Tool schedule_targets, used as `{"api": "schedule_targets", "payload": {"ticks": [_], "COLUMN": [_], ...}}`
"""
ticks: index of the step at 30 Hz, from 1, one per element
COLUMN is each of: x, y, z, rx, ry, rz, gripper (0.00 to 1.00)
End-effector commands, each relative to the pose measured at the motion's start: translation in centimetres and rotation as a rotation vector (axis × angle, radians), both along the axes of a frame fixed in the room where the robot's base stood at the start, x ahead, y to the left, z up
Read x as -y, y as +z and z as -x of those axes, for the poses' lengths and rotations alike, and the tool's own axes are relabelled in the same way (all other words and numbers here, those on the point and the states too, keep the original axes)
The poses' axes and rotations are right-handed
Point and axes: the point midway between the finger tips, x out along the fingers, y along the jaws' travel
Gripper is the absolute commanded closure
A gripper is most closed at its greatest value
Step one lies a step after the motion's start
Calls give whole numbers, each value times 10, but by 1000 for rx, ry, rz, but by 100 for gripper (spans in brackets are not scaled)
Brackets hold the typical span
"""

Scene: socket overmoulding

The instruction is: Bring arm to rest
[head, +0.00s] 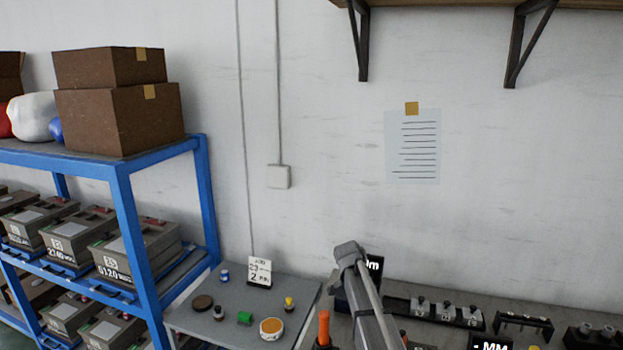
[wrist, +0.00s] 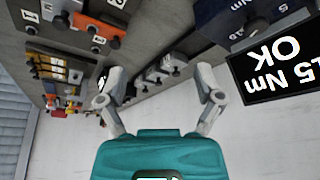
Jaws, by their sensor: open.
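My arm (head: 362,290) rises from the bottom of the head view, in front of the grey bench. In the head view my gripper's fingers cannot be made out. In the wrist view my gripper (wrist: 163,85) has its two grey fingers spread wide apart, with nothing between them. The teal gripper body fills the bottom middle of that view. The wrist picture looks upside down, with bench items along its top and the pale wall below.
A blue shelf rack (head: 125,215) with grey bins and cardboard boxes (head: 120,120) stands at left. A side table (head: 185,315) holds small parts and a card (head: 259,271). Racks (head: 433,311) line the bench. A dark display (wrist: 275,70) is close by. A wall shelf (head: 450,3) hangs above.

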Motion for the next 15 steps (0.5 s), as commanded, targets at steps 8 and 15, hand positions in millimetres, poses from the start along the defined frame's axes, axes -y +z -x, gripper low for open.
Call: {"api": "schedule_targets", "payload": {"ticks": [8, 15], "x": [2, 4], "y": [-12, -27], "z": [26, 61], "rx": [-45, -104], "ry": [89, 218], "rz": [-18, -44], "gripper": [15, 15]}}
